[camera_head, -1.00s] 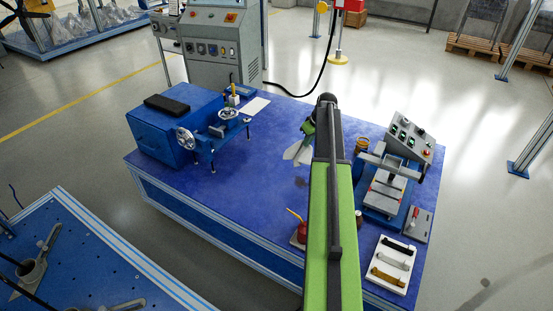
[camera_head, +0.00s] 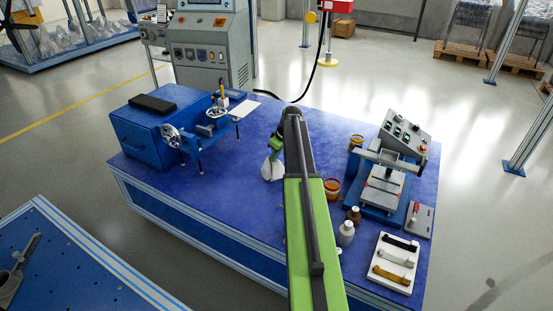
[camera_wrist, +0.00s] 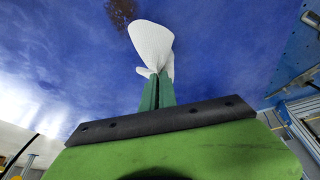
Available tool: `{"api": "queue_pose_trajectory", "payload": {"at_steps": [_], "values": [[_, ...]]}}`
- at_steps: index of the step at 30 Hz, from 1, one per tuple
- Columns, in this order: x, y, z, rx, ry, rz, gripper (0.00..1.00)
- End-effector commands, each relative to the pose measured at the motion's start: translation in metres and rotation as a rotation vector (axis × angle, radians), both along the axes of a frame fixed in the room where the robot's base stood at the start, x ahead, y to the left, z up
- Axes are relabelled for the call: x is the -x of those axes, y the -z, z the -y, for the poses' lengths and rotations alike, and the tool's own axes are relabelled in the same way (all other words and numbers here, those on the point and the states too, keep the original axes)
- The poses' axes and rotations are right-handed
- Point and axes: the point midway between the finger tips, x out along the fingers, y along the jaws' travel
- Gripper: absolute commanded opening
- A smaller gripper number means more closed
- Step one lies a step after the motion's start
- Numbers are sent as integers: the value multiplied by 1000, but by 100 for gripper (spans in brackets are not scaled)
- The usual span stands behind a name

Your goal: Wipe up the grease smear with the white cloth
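The white cloth (camera_wrist: 152,42) hangs from my gripper (camera_wrist: 157,88), whose green fingers are closed on it. It spreads into a rounded flap beyond the fingertips. A brown grease smear (camera_wrist: 121,11) lies on the blue tabletop at the top edge of the wrist view, just beyond the cloth and apart from it in the picture. In the head view, the cloth (camera_head: 271,168) is low over the middle of the blue table, below my gripper (camera_head: 275,150). I cannot tell whether it touches the surface. The smear is not discernible in the head view, where my arm covers part of the table.
A blue machine with handwheels (camera_head: 160,125) stands on the table's left. Jars and a white-capped bottle (camera_head: 346,233) stand right of my arm. A press with a control box (camera_head: 385,185) and a white tray (camera_head: 394,262) are farther right. The table between machine and cloth is clear.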

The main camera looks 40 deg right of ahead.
Motion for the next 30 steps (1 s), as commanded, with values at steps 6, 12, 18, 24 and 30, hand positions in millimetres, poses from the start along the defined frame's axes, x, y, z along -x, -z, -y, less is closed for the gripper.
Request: {"api": "queue_pose_trajectory", "payload": {"at_steps": [6, 12, 18, 24, 30], "values": [[0, 33, 1, 1, 1, 0, 0], [1, 58, 1, 0, 2, 0, 0], [1, 81, 1, 0, 3, 0, 0], [1, 84, 2, 0, 3, 0, 0], [1, 84, 2, 0, 3, 0, 11]]}}
